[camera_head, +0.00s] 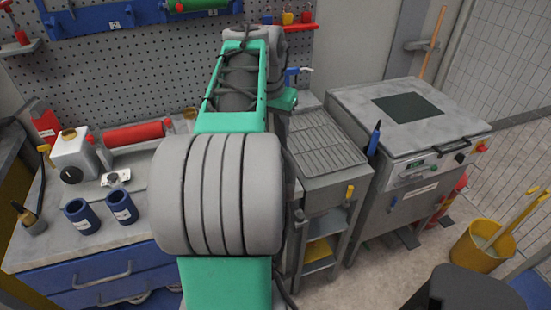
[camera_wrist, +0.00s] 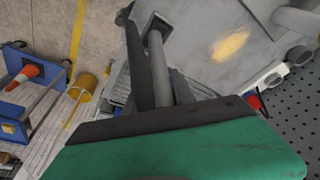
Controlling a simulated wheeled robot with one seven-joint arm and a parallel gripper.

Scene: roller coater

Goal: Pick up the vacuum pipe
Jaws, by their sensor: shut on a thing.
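In the wrist view my gripper (camera_wrist: 160,72) extends from the dark bar and green housing of my wrist. Its dark fingers are shut on a grey, rod-like thing (camera_wrist: 156,48), which looks like the vacuum pipe. The rod lies between the fingers and runs away from the wrist to a dark, squarish end. Part of it is hidden by the fingers and the housing. In the head view my green and grey arm fills the middle and hides the gripper and the held pipe.
A workbench (camera_head: 110,240) at left holds two blue cups (camera_head: 78,218), a white container (camera_head: 76,155) and a red cylinder (camera_head: 135,134). A pegboard (camera_head: 140,80) stands behind. Right of my arm are a grey machine (camera_head: 410,115) and a yellow bucket (camera_head: 480,250). Some floor between them is clear.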

